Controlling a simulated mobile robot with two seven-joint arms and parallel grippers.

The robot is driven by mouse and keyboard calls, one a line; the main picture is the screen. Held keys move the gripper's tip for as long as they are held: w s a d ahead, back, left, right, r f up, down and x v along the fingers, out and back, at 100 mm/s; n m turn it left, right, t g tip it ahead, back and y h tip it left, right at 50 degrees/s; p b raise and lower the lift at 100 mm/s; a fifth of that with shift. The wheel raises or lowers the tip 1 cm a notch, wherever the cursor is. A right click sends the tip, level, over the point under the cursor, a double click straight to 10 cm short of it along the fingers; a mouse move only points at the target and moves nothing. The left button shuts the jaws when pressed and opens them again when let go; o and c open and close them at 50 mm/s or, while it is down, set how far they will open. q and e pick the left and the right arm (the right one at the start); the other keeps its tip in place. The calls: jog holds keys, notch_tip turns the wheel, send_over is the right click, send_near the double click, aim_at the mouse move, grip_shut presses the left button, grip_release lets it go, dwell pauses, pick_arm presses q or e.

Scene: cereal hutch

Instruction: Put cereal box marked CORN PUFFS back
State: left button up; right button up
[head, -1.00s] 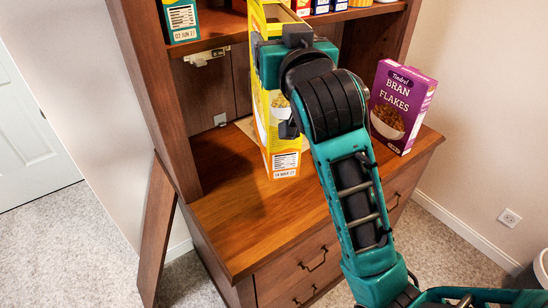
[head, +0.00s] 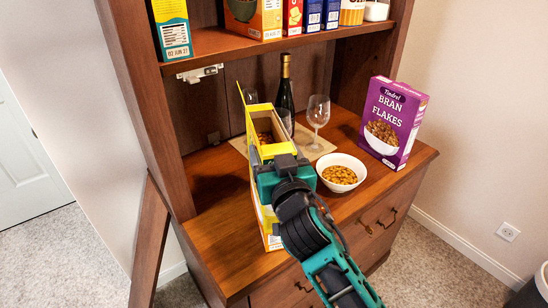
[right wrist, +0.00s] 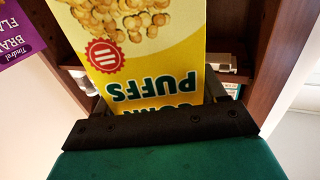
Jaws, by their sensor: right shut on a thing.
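The yellow CORN PUFFS box (head: 264,222) is upright with its top flaps open, and cereal shows inside it. It is over the left part of the hutch counter (head: 215,190); I cannot tell whether its base touches the wood. My right gripper (head: 276,168) is shut on the box near its top. In the right wrist view the box's printed front (right wrist: 140,60) fills the middle, with its lettering upside down. Most of the box's near side is hidden by my gripper and arm in the head view. My left gripper is not in view.
A bowl of cereal (head: 341,172) stands right of the box. A purple BRAN FLAKES box (head: 393,122) stands on the counter's right. A dark bottle (head: 285,88) and a wine glass (head: 317,115) are behind. The shelf (head: 225,47) above holds several boxes.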

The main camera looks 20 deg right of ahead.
jog(key=shift+f, duration=0.1)
jog(key=shift+f, duration=0.2)
jog(key=o, duration=1.7)
